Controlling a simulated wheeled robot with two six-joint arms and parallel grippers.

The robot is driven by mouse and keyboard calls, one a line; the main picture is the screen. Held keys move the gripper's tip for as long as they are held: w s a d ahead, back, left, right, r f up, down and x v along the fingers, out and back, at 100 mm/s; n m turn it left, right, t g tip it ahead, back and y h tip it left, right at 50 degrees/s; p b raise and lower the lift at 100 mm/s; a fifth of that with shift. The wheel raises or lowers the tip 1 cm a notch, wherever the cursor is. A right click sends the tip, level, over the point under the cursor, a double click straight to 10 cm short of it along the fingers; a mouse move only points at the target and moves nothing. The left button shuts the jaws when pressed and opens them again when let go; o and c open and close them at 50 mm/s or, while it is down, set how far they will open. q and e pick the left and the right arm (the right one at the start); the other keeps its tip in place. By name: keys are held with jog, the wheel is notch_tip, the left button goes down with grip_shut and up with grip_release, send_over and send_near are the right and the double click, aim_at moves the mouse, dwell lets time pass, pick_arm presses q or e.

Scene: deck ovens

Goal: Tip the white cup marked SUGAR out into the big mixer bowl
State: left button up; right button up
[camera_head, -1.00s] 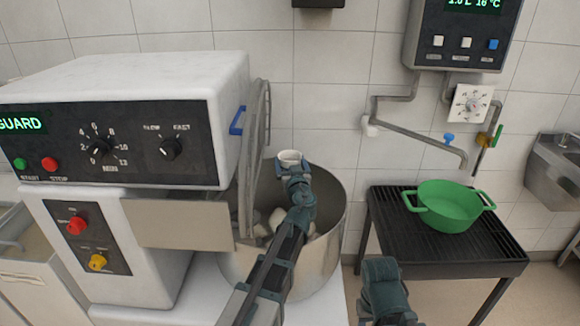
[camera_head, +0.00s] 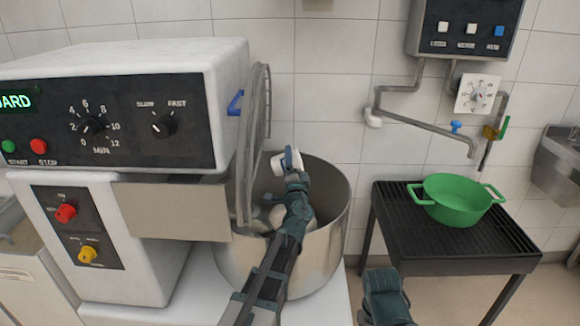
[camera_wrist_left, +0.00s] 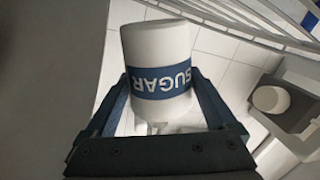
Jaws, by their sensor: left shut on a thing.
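The white cup with a blue SUGAR band (camera_wrist_left: 160,75) is between the fingers of my left gripper (camera_wrist_left: 172,100), which is shut on it. In the head view the cup (camera_head: 278,166) is tipped onto its side above the big steel mixer bowl (camera_head: 325,250), mouth toward the left. The left gripper (camera_head: 292,160) is over the bowl's opening. Pale lumps (camera_head: 272,215) lie in the bowl, partly hidden by my left arm. Whether anything pours from the cup I cannot tell. At the lower right a part of my right arm shows, but not its fingers.
The wire guard (camera_head: 250,150) stands upright at the bowl's left, close to the cup. The mixer housing (camera_head: 190,80) with its dials is further left. A green pot (camera_head: 458,212) is on a black rack (camera_head: 410,235) at right, under wall pipes.

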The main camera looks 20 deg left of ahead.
pick_arm(q)
jog(key=m, duration=0.2)
jog(key=d+m+h, duration=0.1)
jog(key=m, duration=0.2)
jog(key=shift+w+t, duration=0.15)
jog(key=shift+t, duration=0.25)
jog(key=m, duration=0.2)
jog(key=d+m+h, duration=0.1)
jog(key=m, duration=0.1)
jog(key=d+m+h, duration=0.1)
jog(key=m, duration=0.2)
jog(key=shift+w+f, duration=0.15)
jog(key=shift+w, duration=0.2)
jog(key=shift+s, duration=0.2)
dwell(0.3)
